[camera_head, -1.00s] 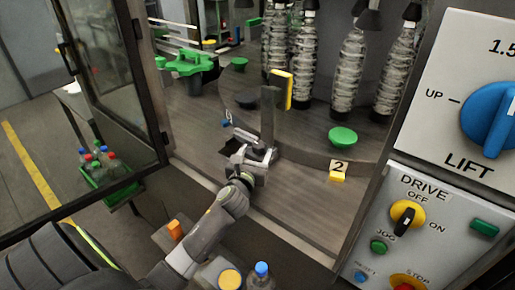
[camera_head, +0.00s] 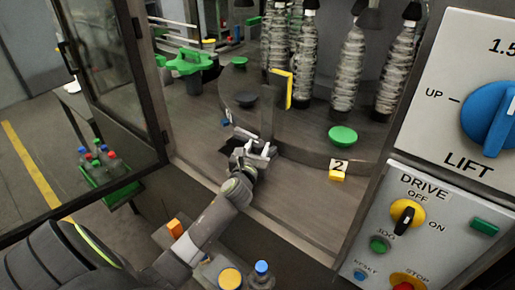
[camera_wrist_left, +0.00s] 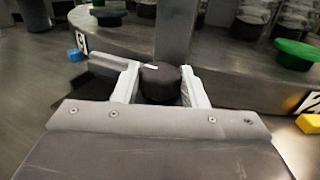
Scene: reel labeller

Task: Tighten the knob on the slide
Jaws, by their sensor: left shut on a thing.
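The black round knob (camera_wrist_left: 161,83) sits between the two pale fingers of my left gripper (camera_wrist_left: 160,90) in the left wrist view. A small light mark shows on the knob's top. The fingers touch it on both sides and are shut on it. In the head view my left gripper (camera_head: 252,154) is low in front of a grey upright post (camera_head: 267,124), and it mostly hides the knob. The slide itself cannot be made out clearly; a pale bar (camera_wrist_left: 102,60) runs behind the left finger. My right gripper is not in view.
A round platform with bottles (camera_head: 349,75), a green disc (camera_head: 342,136) and a yellow bracket (camera_head: 288,88) stands behind. A yellow block (camera_head: 337,175) lies by the "2" label. The control panel (camera_head: 430,190) is at right, the open glass door (camera_head: 110,90) at left.

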